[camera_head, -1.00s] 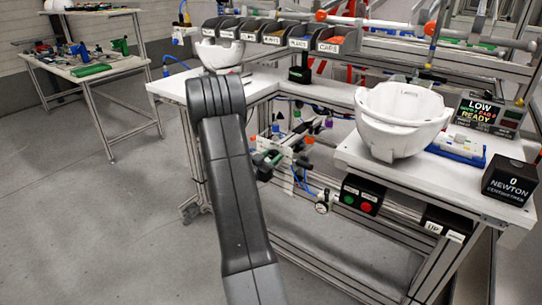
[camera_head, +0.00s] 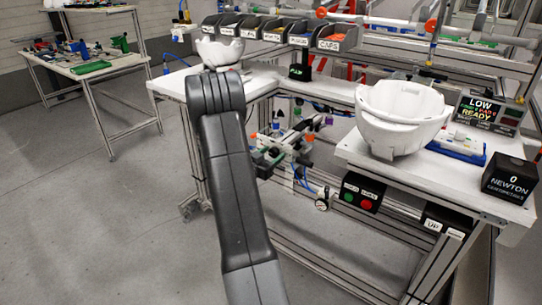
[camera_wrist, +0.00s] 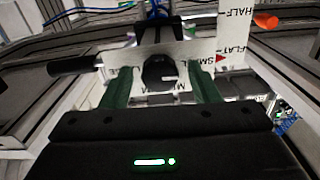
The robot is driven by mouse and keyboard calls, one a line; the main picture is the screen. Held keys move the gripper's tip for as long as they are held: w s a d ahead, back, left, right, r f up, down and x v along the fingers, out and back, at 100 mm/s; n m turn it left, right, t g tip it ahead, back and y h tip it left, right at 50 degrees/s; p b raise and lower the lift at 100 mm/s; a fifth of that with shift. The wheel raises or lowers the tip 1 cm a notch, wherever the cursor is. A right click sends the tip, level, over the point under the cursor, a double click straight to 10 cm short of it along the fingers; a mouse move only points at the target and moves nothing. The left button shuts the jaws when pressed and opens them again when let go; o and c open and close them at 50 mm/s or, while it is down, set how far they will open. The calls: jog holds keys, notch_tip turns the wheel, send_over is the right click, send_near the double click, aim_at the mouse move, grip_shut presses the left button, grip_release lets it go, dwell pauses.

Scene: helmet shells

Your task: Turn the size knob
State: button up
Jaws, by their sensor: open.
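The size knob (camera_wrist: 160,72) is black and round with a pale mark. It sits on a white plate (camera_wrist: 200,55) printed with letters, some partly hidden, and a red pointer. My gripper (camera_wrist: 161,88) is open, with one green finger on each side of the knob in the wrist view. I cannot tell whether either finger touches it. In the head view the gripper end is small and partly hidden among the fittings below the bench, so the knob is not clear there.
A black handle (camera_wrist: 72,65) juts out left of the plate, and an orange-tipped lever (camera_wrist: 265,20) is at the upper right. Metal frame rails run close on both sides. A white helmet shell (camera_head: 400,118) stands on the right bench (camera_head: 352,153). Open floor lies to the left.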

jog(key=v, duration=1.3)
jog(key=shift+s+a, duration=0.25)
jog(key=shift+s, duration=0.05)
jog(key=shift+w+d, duration=0.1)
jog(key=x, duration=1.3)
jog(key=shift+w+d, duration=0.2)
jog(key=shift+w, duration=0.1)
